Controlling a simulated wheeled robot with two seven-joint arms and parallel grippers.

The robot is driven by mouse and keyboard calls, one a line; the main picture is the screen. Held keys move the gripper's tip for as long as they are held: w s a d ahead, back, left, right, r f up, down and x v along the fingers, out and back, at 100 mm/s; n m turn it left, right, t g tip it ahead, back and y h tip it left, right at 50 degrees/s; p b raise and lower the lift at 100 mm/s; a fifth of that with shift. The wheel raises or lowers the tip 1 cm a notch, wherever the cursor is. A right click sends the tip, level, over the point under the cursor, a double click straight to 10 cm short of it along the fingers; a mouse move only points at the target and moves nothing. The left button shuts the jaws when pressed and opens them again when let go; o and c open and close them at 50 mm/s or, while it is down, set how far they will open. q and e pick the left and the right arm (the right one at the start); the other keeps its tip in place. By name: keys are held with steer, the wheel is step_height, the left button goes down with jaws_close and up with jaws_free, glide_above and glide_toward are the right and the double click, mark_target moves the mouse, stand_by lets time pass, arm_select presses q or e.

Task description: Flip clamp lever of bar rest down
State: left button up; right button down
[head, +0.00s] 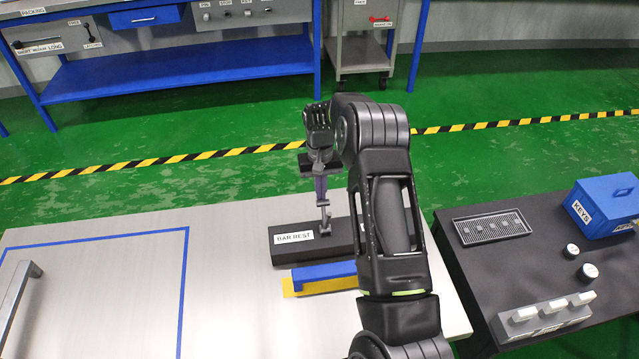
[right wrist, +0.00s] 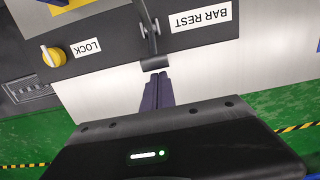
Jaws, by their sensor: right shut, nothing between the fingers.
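The bar rest (head: 330,247) is a black block with a white "BAR REST" label, on the light table. Its grey clamp lever (head: 325,226) sticks up from the block. In the right wrist view the lever (right wrist: 149,40) ends in a short dark crossbar handle. My right gripper (head: 322,203) is above the bar rest, its fingers shut and empty. In the right wrist view the fingertips (right wrist: 158,78) are right beside the lever's handle; I cannot tell whether they touch. My right arm hides the right end of the bar rest in the head view. My left gripper is not in view.
A blue bar (head: 322,271) on a yellow base lies before the bar rest. A yellow knob (right wrist: 53,56) labelled LOCK is near the lever. A metal handle (head: 18,300) is at the left. A dark side table (head: 510,265) holds a blue KEYS box (head: 606,205). The table's left middle is clear.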

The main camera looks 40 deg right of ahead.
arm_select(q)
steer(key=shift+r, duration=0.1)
arm_select(e)
steer(key=shift+s+a+r, duration=0.1)
steer(key=shift+s, duration=0.15)
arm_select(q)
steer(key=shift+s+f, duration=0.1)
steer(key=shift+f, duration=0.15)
arm_select(e)
steer(key=shift+s+r, duration=0.1)
